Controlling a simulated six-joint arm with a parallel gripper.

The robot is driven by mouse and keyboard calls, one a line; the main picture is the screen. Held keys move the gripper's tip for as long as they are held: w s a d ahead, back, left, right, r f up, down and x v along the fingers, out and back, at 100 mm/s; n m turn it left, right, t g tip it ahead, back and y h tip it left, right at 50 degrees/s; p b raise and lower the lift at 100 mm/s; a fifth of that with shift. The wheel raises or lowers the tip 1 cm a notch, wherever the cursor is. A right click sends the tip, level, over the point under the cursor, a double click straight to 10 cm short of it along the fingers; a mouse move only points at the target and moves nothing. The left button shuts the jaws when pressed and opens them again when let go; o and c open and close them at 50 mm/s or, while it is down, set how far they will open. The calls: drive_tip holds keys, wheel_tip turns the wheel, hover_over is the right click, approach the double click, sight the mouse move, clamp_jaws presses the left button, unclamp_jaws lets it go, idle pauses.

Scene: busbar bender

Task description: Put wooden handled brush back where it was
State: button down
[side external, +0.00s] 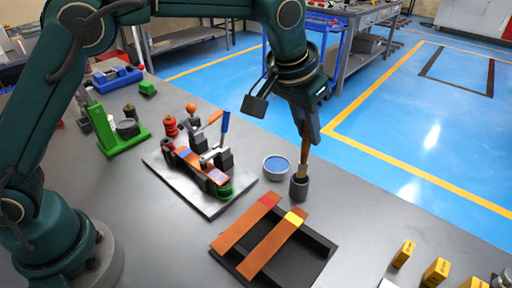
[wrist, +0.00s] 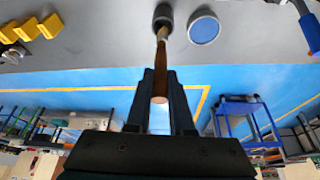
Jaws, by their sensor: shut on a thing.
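A black tray (side external: 318,246) with copper bars (side external: 245,222) lies in front. The bender fixture (side external: 200,165) stands to the left. Yellow blocks (side external: 436,271) are at the front right.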

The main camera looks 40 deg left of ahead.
sight(303, 145)
drive_tip(key=shift+f, duration=2.4)
drive_tip(key=shift+f, duration=0.15)
drive_tip(key=c, duration=0.8)
unclamp_jaws()
drive_tip(key=s+a+r, duration=0.3)
drive_tip(key=s+r, duration=0.1)
drive_tip(key=r, duration=0.3)
drive_tip(key=s+a+r, duration=0.2)
drive_tip(key=s+r, duration=0.2)
drive_tip(key=r, duration=0.2)
drive_tip(key=s+a+f+n, duration=0.1)
drive_tip(key=s+a+f, duration=0.2)
drive_tip(key=s, duration=0.4)
drive_tip(key=s+a+f+t, duration=0.1)
drive_tip(key=s+a+f, duration=0.2)
drive_tip(key=s+a, duration=0.2)
drive_tip(key=s, duration=0.3)
drive_tip(key=shift+a+n+y, duration=0.4)
